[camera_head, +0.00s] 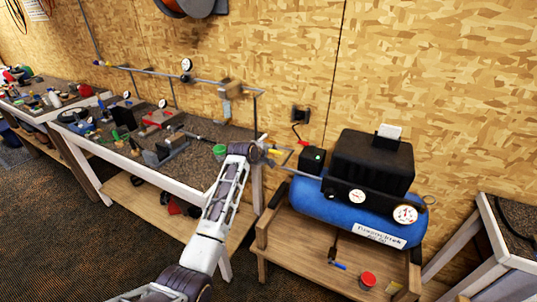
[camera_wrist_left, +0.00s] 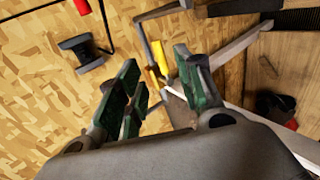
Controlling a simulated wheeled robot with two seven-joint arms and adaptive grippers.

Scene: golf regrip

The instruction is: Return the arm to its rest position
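My left arm reaches up from the bottom of the head view, with its wrist in front of the right end of the workbench. My left gripper (camera_head: 267,154) is small and partly hidden there, close to the wall piping. In the left wrist view the left gripper (camera_wrist_left: 160,88) has its green-padded fingers apart, with nothing held between them. A yellow valve handle (camera_wrist_left: 155,58) shows beyond the gap between the fingers; I cannot tell how far beyond. My right gripper is in neither view.
The cluttered workbench (camera_head: 205,170) lies left of the arm. A blue compressor (camera_head: 335,207) stands on a low wooden stand (camera_head: 290,240) to the right. A dark wall box (camera_wrist_left: 82,52) with a red plug is near the gripper. The carpet (camera_head: 70,230) at lower left is clear.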

